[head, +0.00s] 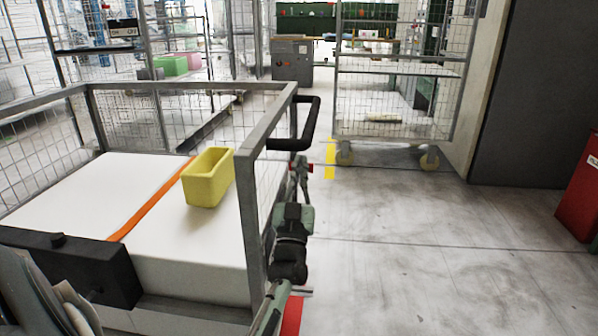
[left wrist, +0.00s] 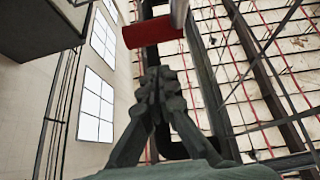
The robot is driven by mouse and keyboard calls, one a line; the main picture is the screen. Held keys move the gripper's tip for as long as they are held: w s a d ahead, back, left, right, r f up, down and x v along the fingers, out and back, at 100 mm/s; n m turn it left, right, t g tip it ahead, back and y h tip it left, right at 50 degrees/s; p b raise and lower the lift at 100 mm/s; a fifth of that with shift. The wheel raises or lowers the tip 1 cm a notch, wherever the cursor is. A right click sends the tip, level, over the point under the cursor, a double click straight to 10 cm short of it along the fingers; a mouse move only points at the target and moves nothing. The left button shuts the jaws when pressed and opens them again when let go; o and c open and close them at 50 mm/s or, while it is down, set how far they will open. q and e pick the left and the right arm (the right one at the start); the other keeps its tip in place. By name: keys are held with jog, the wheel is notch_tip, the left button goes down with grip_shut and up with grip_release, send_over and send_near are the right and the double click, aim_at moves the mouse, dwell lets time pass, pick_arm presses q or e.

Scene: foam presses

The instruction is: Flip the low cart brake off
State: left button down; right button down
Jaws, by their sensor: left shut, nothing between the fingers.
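The low cart (head: 272,125) stands at the left, with a grey frame, mesh sides and a black push handle (head: 312,125). A small red piece (head: 310,168) shows beside its right corner post, below the handle; I take it for the brake lever's grip. In the left wrist view a red cylinder (left wrist: 153,31) on a pale mount is just beyond my fingertips. My left gripper (head: 304,165) points upward outside the cart's post. Its fingers (left wrist: 160,82) are closed together and empty. I cannot tell whether they touch the red piece. My right gripper is not in view.
The cart carries a white block (head: 190,245), an orange strap (head: 150,203) and a yellow bin (head: 208,178). A tall mesh cart (head: 400,72) stands behind. A red box (head: 580,195) is at the right edge. The grey floor between is clear.

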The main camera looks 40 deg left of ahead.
pick_arm(q)
jog(key=shift+w+a+f, duration=0.15)
jog(key=shift+w+a, duration=0.25)
jog(key=shift+w, duration=0.25)
jog(key=v, duration=1.2)
jog(key=shift+w+f, duration=0.1)
